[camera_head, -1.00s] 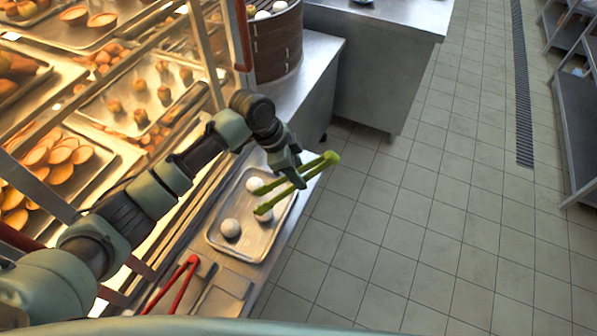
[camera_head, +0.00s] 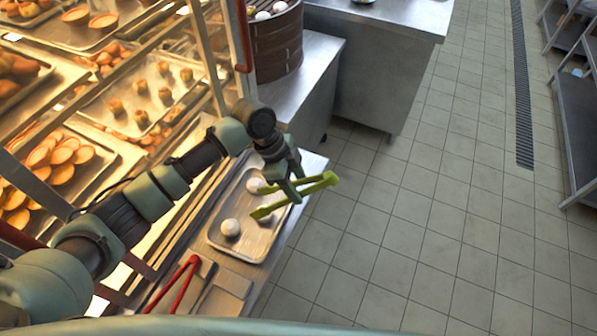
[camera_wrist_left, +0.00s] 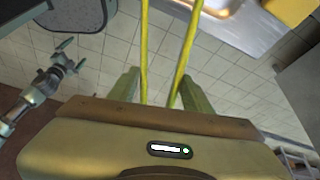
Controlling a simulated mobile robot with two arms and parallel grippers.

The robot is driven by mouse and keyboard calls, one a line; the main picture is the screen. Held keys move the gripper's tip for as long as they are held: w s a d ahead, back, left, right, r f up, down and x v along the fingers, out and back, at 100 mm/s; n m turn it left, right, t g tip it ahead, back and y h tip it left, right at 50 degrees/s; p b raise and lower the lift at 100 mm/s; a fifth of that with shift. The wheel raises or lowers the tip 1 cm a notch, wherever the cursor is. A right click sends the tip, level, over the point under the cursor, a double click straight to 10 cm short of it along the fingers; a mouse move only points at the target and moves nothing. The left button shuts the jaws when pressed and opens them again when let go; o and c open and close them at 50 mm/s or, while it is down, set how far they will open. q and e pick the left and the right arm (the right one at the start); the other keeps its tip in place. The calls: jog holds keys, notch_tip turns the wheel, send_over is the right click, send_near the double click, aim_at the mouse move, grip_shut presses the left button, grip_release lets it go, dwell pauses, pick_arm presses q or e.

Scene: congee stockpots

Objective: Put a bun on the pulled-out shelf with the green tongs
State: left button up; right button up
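My left gripper (camera_head: 296,188) is shut on the green tongs (camera_head: 322,184) above the bun tray's right edge. The tongs' arms are spread and point left over the tray. In the left wrist view the tongs (camera_wrist_left: 143,50) run up between the fingers of my left gripper (camera_wrist_left: 162,92). White buns (camera_head: 231,228) lie on the metal tray (camera_head: 248,256); another bun (camera_head: 254,185) is near its far end, and the tongs cover part of the tray. My right gripper (camera_wrist_left: 74,56) shows in the left wrist view, fingers apart and empty. I cannot tell which shelf is pulled out.
Red tongs (camera_head: 178,286) lie at the counter's near end. A lit cabinet with trays of pastries (camera_head: 62,165) stands on the left. A dark round steamer (camera_head: 277,45) with white buns is at the back. Tiled floor (camera_head: 420,220) on the right is clear.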

pick_arm(q)
jog(key=shift+s+a+r+m+g+p, duration=0.15)
jog(key=shift+s+m+g+p, duration=0.25)
jog(key=shift+s+m, duration=0.8)
jog(key=shift+s, duration=0.15)
jog(key=shift+f+b, duration=2)
jog(key=shift+f, duration=0.05)
jog(key=shift+f+b, duration=0.45)
jog(key=shift+f, duration=0.4)
pick_arm(e)
jog(key=shift+a+f, duration=0.1)
jog(key=shift+f, duration=1.5)
